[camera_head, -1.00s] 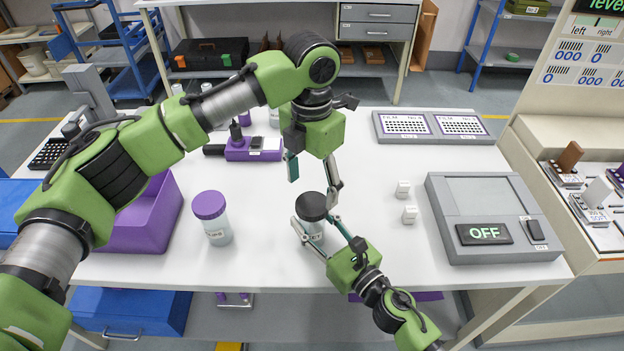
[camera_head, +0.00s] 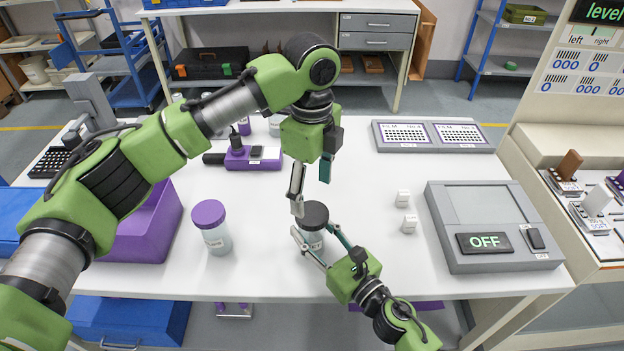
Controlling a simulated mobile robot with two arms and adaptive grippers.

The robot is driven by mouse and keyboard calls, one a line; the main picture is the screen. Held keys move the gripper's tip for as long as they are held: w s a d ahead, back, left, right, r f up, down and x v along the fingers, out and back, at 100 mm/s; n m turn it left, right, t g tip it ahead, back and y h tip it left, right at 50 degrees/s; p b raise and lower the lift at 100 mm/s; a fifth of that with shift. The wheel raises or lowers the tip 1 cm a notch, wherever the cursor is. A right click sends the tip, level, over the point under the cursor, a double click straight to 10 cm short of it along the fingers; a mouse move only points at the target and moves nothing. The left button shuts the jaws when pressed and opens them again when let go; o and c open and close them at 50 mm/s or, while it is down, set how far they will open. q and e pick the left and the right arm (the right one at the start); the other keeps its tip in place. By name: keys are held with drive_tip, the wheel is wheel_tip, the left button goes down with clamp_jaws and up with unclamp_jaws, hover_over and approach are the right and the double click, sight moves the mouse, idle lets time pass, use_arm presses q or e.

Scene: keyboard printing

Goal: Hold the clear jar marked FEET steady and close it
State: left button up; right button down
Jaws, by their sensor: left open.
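The clear jar (camera_head: 312,241) stands on the white table with a black lid (camera_head: 314,215) on top. Its label is mostly covered by a finger and I cannot read it now. My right gripper (camera_head: 314,232) comes from the front right, with one finger on each side of the jar's body, and appears shut on it. My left gripper (camera_head: 311,190) points down just above the black lid. Its fingers are apart and empty, the grey one at the left close to the lid's rim. Whether the lid is fully seated I cannot tell.
A similar jar with a purple lid (camera_head: 209,214) stands to the left, near a purple bin (camera_head: 150,235). Two small white blocks (camera_head: 403,198) and a grey device reading OFF (camera_head: 490,205) are to the right. A purple tool (camera_head: 252,158) lies behind. The table between is clear.

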use_arm(q)
drive_tip(key=n, duration=0.4)
drive_tip(key=shift+r, duration=0.1)
drive_tip(key=n, duration=0.5)
drive_tip(key=shift+r+n, duration=0.2)
drive_tip(key=shift+n, duration=0.1)
drive_tip(key=n, duration=0.3)
drive_tip(key=shift+r+n, duration=0.1)
drive_tip(key=shift+n, duration=0.3)
drive_tip(key=n, duration=0.3)
drive_tip(key=shift+r+n, duration=0.1)
drive_tip(key=shift+n, duration=0.3)
drive_tip(key=n, duration=0.3)
drive_tip(key=shift+r, duration=0.1)
drive_tip(key=n, duration=0.4)
drive_tip(key=shift+r, duration=0.1)
drive_tip(key=n, duration=0.4)
drive_tip(key=shift+r, duration=0.15)
drive_tip(key=n, duration=0.5)
drive_tip(key=shift+r, duration=0.1)
